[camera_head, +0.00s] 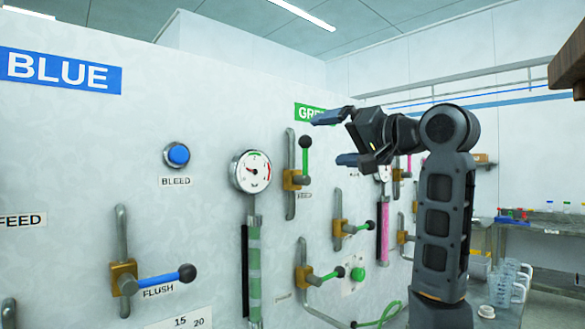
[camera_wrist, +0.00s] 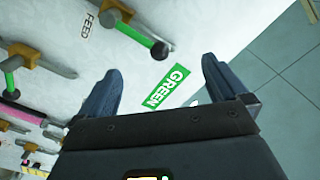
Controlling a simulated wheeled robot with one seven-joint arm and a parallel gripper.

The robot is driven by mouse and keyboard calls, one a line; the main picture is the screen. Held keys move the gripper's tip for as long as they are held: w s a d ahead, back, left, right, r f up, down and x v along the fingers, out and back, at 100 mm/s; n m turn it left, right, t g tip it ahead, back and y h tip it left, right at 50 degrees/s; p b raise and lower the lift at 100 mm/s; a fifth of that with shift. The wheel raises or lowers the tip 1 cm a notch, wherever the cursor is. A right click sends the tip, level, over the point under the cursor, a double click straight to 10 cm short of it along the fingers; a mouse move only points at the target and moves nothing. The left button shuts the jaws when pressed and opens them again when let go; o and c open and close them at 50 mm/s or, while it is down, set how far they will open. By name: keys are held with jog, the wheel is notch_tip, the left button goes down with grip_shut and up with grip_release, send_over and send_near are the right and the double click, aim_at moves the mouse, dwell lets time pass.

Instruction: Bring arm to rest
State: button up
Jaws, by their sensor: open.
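My gripper (camera_head: 330,138) is raised in front of the white panel wall, near the green sign (camera_head: 309,113) that it partly covers in the head view. Its two fingers are spread apart with nothing between them. In the wrist view my gripper (camera_wrist: 160,85) also shows open, with the "GREEN" sign (camera_wrist: 166,87) visible beyond and between the fingers. The arm is bent, with its forearm upright at the right of the head view. A green-handled feed valve (camera_head: 304,160) is on the panel just left of the gripper; its black knob shows in the wrist view (camera_wrist: 159,50).
The panel carries a blue-handled flush valve (camera_head: 155,281), a blue bleed button (camera_head: 177,154), a gauge (camera_head: 251,171) and several green-handled valves. A bench (camera_head: 550,226) with bottles and a beaker (camera_head: 503,287) stand at the right. A brown shelf edge (camera_head: 568,68) juts in at upper right.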

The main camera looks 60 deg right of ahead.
jog(key=w+a+f, duration=0.2)
jog(key=w+f, duration=0.1)
jog(key=f, duration=0.6)
jog(key=w+a+f, duration=0.3)
jog(key=f, duration=0.6)
jog(key=s+a+f+g, duration=0.1)
jog(key=a+f, duration=0.4)
jog(key=f, duration=0.4)
jog(key=s+a+f, duration=0.1)
jog(key=a+f, duration=0.5)
jog(key=f, duration=0.3)
jog(key=s+a+f+n+g+y+b, duration=0.1)
jog(key=s+a+f+n, duration=0.3)
jog(key=s+a+f, duration=0.45)
jog(key=s+a+f+n+y, duration=0.1)
jog(key=s+a+f+n, duration=0.35)
jog(key=s, duration=0.75)
jog(key=s+a+n+y, duration=0.2)
jog(key=s+a+n, duration=0.1)
jog(key=s, duration=0.7)
jog(key=shift+s+a+r+g, duration=0.3)
jog(key=shift+s+a, duration=0.1)
jog(key=shift+a, duration=0.45)
